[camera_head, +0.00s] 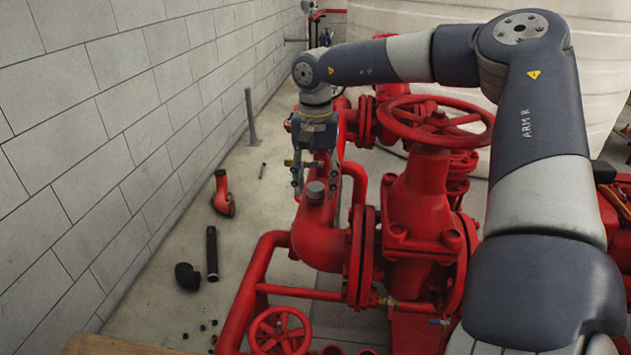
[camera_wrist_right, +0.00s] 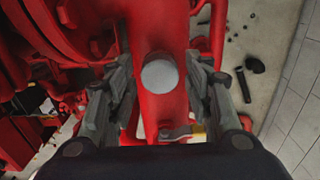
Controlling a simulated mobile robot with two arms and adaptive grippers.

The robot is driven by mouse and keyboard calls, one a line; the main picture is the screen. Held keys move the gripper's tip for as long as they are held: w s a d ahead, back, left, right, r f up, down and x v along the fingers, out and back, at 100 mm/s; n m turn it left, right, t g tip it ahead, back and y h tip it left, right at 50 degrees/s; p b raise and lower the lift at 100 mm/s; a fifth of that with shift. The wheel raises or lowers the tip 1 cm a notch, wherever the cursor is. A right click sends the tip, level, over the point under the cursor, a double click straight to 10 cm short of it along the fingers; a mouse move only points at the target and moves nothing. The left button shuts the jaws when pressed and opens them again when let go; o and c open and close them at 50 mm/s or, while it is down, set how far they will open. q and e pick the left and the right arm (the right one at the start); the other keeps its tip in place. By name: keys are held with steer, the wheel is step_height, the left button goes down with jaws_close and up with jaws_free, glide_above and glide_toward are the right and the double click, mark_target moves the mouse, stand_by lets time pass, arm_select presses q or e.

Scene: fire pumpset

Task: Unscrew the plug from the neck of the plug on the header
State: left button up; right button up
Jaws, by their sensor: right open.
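The grey round plug (camera_head: 316,190) sits on top of a short neck on the red header pipe (camera_head: 318,235). In the right wrist view the plug (camera_wrist_right: 160,75) shows from above as a grey disc near the middle. My right gripper (camera_head: 315,190) is open, its fingers pointing down above and behind the plug in the head view. In the right wrist view the open fingers (camera_wrist_right: 168,72) stand to the left and right of the plug, with gaps; I cannot tell their height over it. The neck is mostly hidden under the plug there. My left gripper is out of view.
A large red valve handwheel (camera_head: 437,122) stands close right of the gripper, under my right arm. A smaller red handwheel (camera_head: 280,331) is low in front. A grey block wall (camera_head: 90,130) is at left. Loose pipe pieces, including a black pipe (camera_head: 212,253), lie on the floor.

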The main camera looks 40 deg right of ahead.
steer(key=shift+f+m+b, duration=0.15)
steer(key=shift+m+b, duration=0.4)
steer(key=shift+m, duration=1.55)
steer(key=shift+m+b, duration=0.65)
steer(key=shift+m, duration=0.35)
steer(key=m, duration=0.2)
steer(key=shift+m+b, duration=0.35)
steer(key=shift+m, duration=0.05)
steer(key=m+b, duration=0.1)
steer(key=m, duration=0.2)
steer(key=m+b, duration=0.1)
steer(key=m, duration=0.3)
steer(key=shift+m, duration=0.4)
steer(key=m+b, duration=0.1)
steer(key=m, duration=0.3)
steer(key=shift+m, duration=0.9)
